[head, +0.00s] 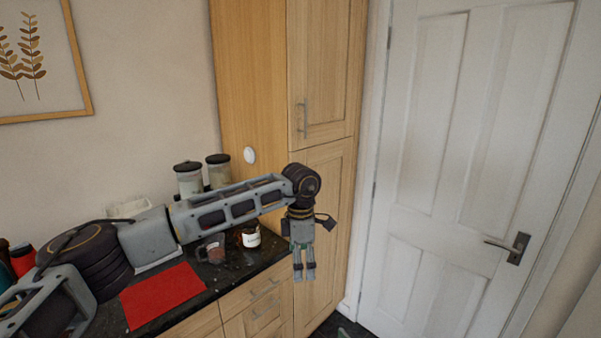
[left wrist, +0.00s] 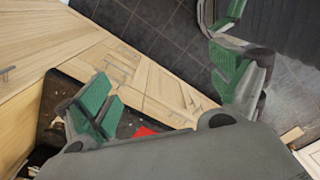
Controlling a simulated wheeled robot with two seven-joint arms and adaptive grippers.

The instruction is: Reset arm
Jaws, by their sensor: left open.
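My left arm reaches in from the left across the counter in the head view. Its gripper (head: 304,272) hangs pointing down in front of the tall wooden cabinet, to the right of the counter's end. The gripper is open and holds nothing. In the left wrist view the green-padded fingers of the gripper (left wrist: 165,95) stand wide apart, with dark floor tiles and wooden drawer fronts beyond them. My right gripper is in neither view.
A dark granite counter (head: 230,280) holds a red mat (head: 161,294), a glass mug (head: 211,251), a labelled jar (head: 250,237) and dark-lidded canisters (head: 189,180). The tall cabinet (head: 325,190) stands close behind the gripper. A white door (head: 460,150) is at the right.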

